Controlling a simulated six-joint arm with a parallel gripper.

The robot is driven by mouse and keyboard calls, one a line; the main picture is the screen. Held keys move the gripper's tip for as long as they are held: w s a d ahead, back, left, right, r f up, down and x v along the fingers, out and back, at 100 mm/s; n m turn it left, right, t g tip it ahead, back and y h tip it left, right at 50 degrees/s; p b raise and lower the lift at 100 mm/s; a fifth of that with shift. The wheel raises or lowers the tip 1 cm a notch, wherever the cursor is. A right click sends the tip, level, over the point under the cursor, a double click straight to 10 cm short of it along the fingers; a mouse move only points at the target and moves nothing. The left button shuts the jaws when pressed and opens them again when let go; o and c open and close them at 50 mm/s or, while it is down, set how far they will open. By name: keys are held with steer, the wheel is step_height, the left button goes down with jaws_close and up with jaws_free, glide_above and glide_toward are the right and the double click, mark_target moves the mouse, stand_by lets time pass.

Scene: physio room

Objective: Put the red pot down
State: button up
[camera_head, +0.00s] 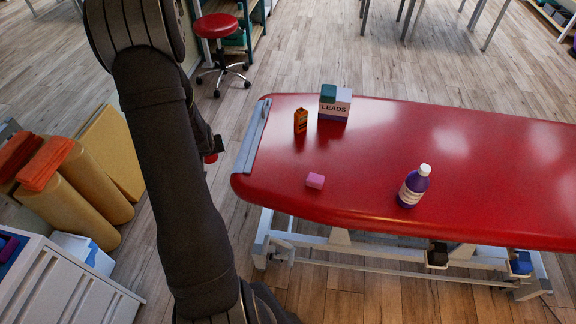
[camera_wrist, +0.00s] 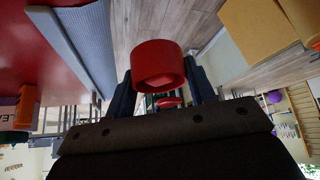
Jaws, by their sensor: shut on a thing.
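The red pot (camera_wrist: 158,66) is between the two fingers of my gripper (camera_wrist: 162,88) in the wrist view, and the fingers are shut on it. In the head view my gripper (camera_head: 213,150) is mostly hidden behind my arm, and only a small red bit of the pot (camera_head: 211,158) shows. The gripper is off the left end of the red treatment table (camera_head: 380,150), apart from it, with floor below. The table also shows at the upper left of the wrist view (camera_wrist: 45,60).
On the table are a LEADS box (camera_head: 335,103), a small orange box (camera_head: 300,121), a pink block (camera_head: 315,180) and a purple bottle (camera_head: 413,187). Yellow rolls (camera_head: 85,185) and a white cabinet (camera_head: 60,285) stand at left, a red stool (camera_head: 216,26) behind. The table's middle is clear.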

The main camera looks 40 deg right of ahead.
steer(key=s+a+n, duration=0.1)
steer(key=s+a, duration=0.1)
steer(key=a, duration=0.5)
steer(key=s+d+r+m+g+h, duration=0.1)
steer(key=s+d+r+m, duration=0.15)
steer(key=s+d, duration=0.65)
steer(key=s+d+r+m+g+h, duration=0.1)
steer(key=s+d+m, duration=0.3)
steer(key=s+d, duration=0.55)
steer(key=s+d+r+m+g+h, duration=0.1)
steer(key=s+d+r+m+h, duration=0.3)
steer(key=d, duration=0.9)
steer(key=w+a+f, duration=0.1)
steer(key=w+f, duration=0.2)
steer(key=w+a+f+y, duration=0.1)
steer(key=w+f, duration=0.2)
steer(key=w, duration=0.1)
steer(key=w+f+y, duration=0.1)
steer(key=w+f, duration=0.1)
steer(key=w, duration=0.1)
steer(key=shift+w+a+f+n, duration=0.15)
steer(key=shift+a+f+n, duration=0.2)
steer(key=shift+a+f, duration=0.05)
steer(key=shift+f, duration=2)
steer(key=shift+f, duration=0.15)
steer(key=o, duration=1)
